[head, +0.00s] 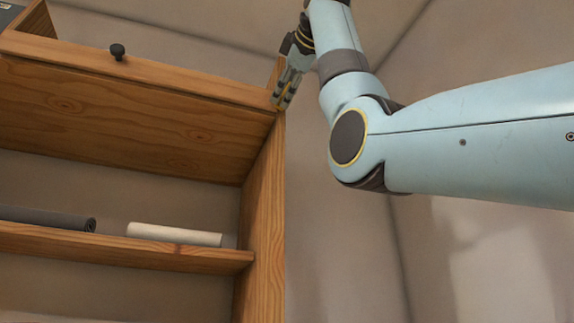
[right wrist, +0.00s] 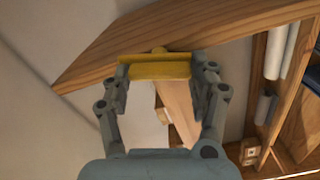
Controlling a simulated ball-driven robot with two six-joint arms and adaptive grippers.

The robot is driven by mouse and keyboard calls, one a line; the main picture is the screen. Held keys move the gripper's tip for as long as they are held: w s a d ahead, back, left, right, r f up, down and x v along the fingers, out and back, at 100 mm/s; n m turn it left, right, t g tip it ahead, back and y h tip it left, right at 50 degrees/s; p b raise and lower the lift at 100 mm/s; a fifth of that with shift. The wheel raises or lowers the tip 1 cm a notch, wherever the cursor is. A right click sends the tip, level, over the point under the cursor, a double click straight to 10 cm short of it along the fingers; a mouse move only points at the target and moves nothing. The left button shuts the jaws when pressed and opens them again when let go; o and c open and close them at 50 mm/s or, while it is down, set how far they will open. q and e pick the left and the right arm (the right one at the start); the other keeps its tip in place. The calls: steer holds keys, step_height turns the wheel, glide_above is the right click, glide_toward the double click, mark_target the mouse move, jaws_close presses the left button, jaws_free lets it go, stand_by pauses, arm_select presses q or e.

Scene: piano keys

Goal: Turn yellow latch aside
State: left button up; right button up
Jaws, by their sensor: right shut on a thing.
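The yellow latch (right wrist: 160,66) is a bar lying between the two fingertips of my right gripper (right wrist: 162,85) in the right wrist view. The fingers are shut on it, one at each end, and a small rounded yellow part shows behind it against the wood. In the head view my right gripper (head: 284,94) is at the upper right corner of the wooden cabinet (head: 262,215), and only a little yellow shows between its fingers. My left gripper is not in either view.
A dark knob (head: 117,51) stands out from the cabinet's top edge. A dark roll (head: 50,218) and a white roll (head: 175,234) lie on the shelf (head: 120,249) below. Bare wall and free room lie right of the cabinet.

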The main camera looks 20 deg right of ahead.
steer(key=shift+f+n+b, duration=0.1)
steer(key=shift+n+b, duration=0.4)
steer(key=shift+n, duration=1.2)
steer(key=o, duration=1.2)
steer(key=s, duration=1.2)
steer(key=shift+d, duration=0.15)
steer(key=shift+w, duration=0.1)
